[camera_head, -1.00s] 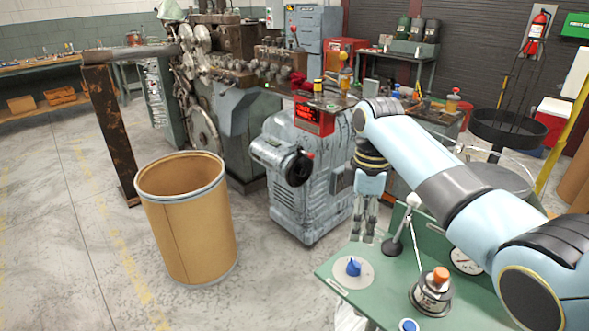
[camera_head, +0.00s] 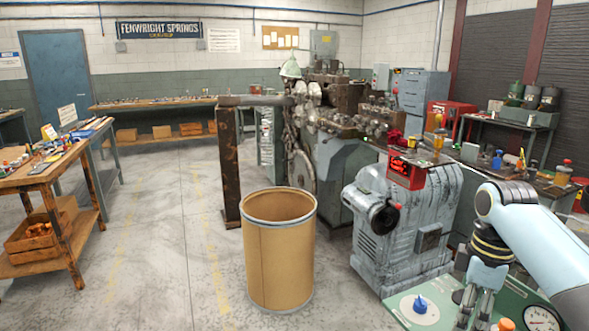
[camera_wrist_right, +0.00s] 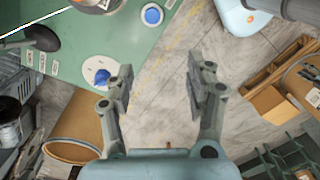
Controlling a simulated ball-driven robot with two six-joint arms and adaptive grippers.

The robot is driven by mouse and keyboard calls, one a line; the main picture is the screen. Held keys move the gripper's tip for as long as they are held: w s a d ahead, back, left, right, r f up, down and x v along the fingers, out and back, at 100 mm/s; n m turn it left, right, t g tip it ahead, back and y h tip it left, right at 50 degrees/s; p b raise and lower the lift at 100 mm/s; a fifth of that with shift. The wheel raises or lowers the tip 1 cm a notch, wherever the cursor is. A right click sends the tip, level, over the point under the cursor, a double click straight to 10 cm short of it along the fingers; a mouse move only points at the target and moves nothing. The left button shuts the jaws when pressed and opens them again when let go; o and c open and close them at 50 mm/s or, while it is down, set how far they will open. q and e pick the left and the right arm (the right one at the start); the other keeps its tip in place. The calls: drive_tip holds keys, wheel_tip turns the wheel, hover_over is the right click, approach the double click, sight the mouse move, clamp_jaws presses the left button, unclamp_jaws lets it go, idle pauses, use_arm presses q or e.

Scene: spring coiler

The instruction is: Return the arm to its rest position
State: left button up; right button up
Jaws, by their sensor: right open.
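My right arm (camera_head: 545,240) is pale blue with dark joints and comes in from the right edge in the head view. Its gripper (camera_head: 472,312) points down at the green control panel (camera_head: 390,307), to the right of the blue knob (camera_head: 420,304). In the right wrist view the two fingers of the right gripper (camera_wrist_right: 158,80) are apart, with only floor showing between them. The blue knob (camera_wrist_right: 102,77) lies left of the fingers there. Nothing is held. My left gripper is in neither view.
A tan drum (camera_head: 280,255) stands on the floor left of the grey machine (camera_head: 405,235). The spring coiler (camera_head: 340,150) is behind. A wooden workbench (camera_head: 50,180) is at the left. Floor between bench and drum is clear. The panel also carries an orange-topped button (camera_head: 505,325).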

drive_tip(key=s+a+f+m+t+h, duration=0.15)
drive_tip(key=s+m, duration=0.35)
drive_tip(key=s, duration=0.9)
drive_tip(key=s+a+r+m+t, duration=0.1)
drive_tip(key=s+r+m, duration=0.2)
drive_tip(key=s, duration=0.3)
drive_tip(key=s+a+r+m+t, duration=0.1)
drive_tip(key=s+r+m+t, duration=0.15)
drive_tip(key=s, duration=0.45)
wheel_tip(320, 180, down, 33)
drive_tip(key=d+g+b, duration=0.2)
drive_tip(key=b, duration=0.8)
use_arm(q)
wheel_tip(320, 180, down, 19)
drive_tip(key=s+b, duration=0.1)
drive_tip(key=b, duration=0.7)
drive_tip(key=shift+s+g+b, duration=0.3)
use_arm(e)
drive_tip(key=s+f, duration=1)
drive_tip(key=f, duration=0.3)
drive_tip(key=s+d+f+g, duration=0.1)
drive_tip(key=s+f, duration=0.9)
drive_tip(key=f, duration=0.4)
drive_tip(key=shift+d+g, duration=0.15)
drive_tip(key=shift+g, duration=0.15)
